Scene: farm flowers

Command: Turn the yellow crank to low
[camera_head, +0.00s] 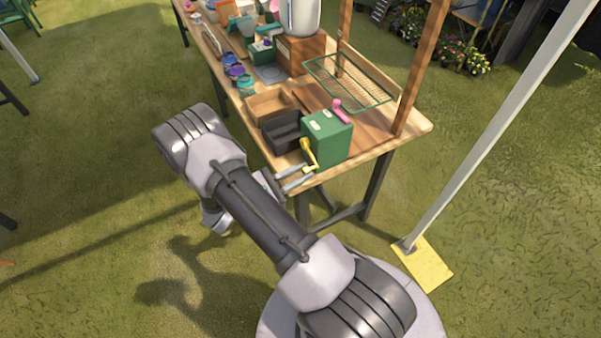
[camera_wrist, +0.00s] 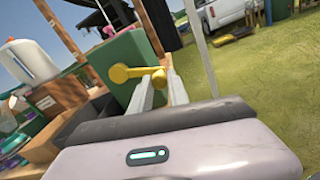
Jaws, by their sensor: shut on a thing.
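The yellow crank (camera_head: 309,152) is on the front side of a green box (camera_head: 330,138) at the near end of the wooden table. In the wrist view the crank (camera_wrist: 132,73) shows with its arm across the green box (camera_wrist: 117,64) and its end between my fingers. My gripper (camera_head: 304,175) is shut on the lower end of the crank; the wrist view shows both fingertips (camera_wrist: 161,80) against it. A pink lever (camera_head: 341,109) sticks up from the box top. Any low marking is too small to read.
A black tray (camera_head: 279,133) and a wooden tray (camera_head: 268,102) sit left of the green box. A green wire rack (camera_head: 350,82) is behind it. A wooden post (camera_head: 421,68) rises at the table's right edge. A pale pole (camera_head: 495,125) stands on the grass to the right.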

